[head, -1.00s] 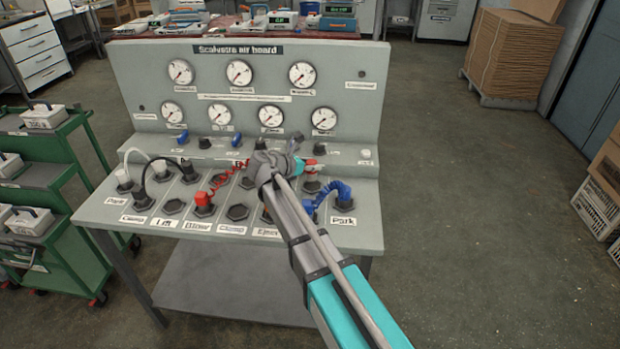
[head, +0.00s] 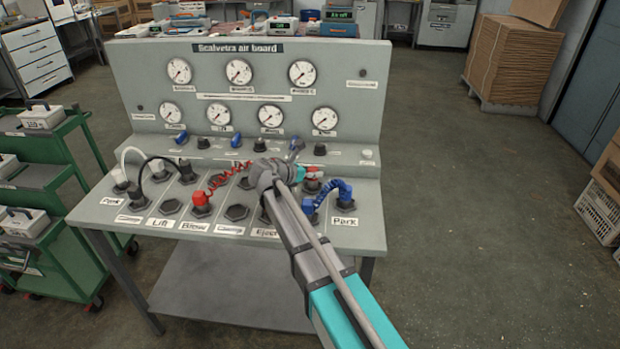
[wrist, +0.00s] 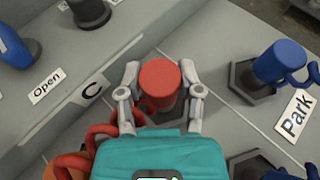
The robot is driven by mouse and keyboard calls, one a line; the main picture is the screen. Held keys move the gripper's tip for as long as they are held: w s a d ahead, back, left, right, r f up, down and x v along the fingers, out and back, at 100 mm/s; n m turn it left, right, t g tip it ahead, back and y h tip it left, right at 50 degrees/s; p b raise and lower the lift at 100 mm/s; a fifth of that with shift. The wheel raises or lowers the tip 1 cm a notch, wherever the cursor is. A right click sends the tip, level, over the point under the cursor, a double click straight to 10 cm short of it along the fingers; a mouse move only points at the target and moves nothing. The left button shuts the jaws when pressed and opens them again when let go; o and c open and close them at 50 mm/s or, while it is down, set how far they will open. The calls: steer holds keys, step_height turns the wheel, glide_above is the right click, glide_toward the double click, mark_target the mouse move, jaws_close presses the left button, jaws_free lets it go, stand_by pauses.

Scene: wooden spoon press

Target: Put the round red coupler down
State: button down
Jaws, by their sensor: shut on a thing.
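The round red coupler (wrist: 160,80) is upright between the two fingers of my gripper (wrist: 160,88) in the wrist view; the fingers are shut on its sides. In the head view the coupler (head: 312,174) shows as a small red patch beside my gripper (head: 299,173), over the right part of the board's sloping deck. A dark port (head: 312,186) shows just below it there. Whether the coupler touches this port is hard to tell. A red coiled hose (wrist: 106,133) runs behind the gripper body in the wrist view.
A blue coupler with a coiled blue hose (head: 333,186) is close on the right, near the Park label (head: 344,221). Another red coupler (head: 201,198) sits on a port to the left. Blue and black knobs stand behind, below the gauge panel (head: 370,110).

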steer(key=shift+f, duration=0.45)
steer(key=shift+c, duration=1.3)
jaws_free()
steer(key=shift+r, duration=0.15)
steer(key=shift+r, duration=0.15)
steer(key=p+v, duration=0.4)
steer(key=v, duration=0.8)
